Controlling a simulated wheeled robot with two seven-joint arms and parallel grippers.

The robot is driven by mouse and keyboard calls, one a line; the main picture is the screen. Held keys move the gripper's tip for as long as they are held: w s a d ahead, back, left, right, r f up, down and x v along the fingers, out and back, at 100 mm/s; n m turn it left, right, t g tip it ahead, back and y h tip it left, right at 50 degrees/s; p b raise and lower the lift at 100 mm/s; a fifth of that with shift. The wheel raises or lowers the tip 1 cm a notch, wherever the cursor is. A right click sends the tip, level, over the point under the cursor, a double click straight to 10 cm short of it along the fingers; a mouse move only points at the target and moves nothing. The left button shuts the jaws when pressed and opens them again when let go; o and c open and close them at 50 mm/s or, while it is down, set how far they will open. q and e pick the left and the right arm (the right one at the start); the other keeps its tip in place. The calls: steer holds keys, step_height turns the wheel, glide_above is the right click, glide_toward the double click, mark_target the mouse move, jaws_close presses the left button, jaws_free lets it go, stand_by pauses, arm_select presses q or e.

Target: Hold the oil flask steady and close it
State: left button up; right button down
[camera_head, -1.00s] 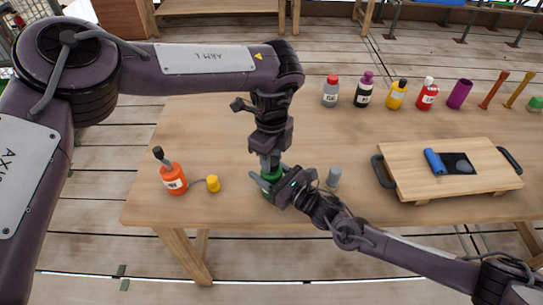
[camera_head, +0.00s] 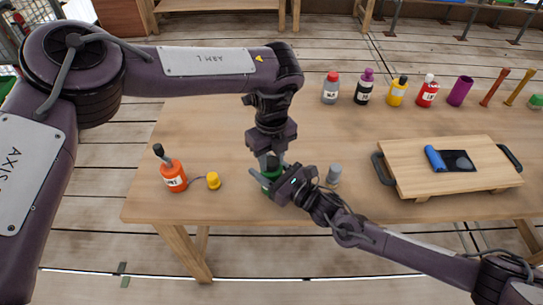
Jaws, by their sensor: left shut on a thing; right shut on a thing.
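A green flask (camera_head: 267,187) stands near the front of the wooden table, partly hidden by both grippers. My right gripper (camera_head: 275,188) comes in from the right and is shut on its body. My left gripper (camera_head: 270,165) points straight down over the flask's top and is shut there. What lies between its fingers is hidden, apparently the flask's cap. I cannot tell how far the cap is seated. The flask looks about upright.
A grey cylinder (camera_head: 333,176) stands close right of my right gripper. A wooden tray (camera_head: 410,165) with a blue roll (camera_head: 435,160) lies right. Several bottles line the back. The table's centre is clear.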

arm_select(q)
steer(key=m, duration=0.4)
steer(key=shift+m, duration=0.3)
steer(key=m, duration=0.4)
steer(key=shift+m, duration=0.4)
steer(key=m, duration=0.4)
steer(key=shift+m, duration=0.4)
steer(key=m, duration=0.4)
steer(key=shift+m, duration=0.4)
steer(key=m, duration=1)
steer(key=shift+m, duration=0.3)
steer(key=m, duration=0.8)
steer(key=shift+m, duration=0.4)
steer(key=o, duration=1)
steer(key=shift+f, duration=0.1)
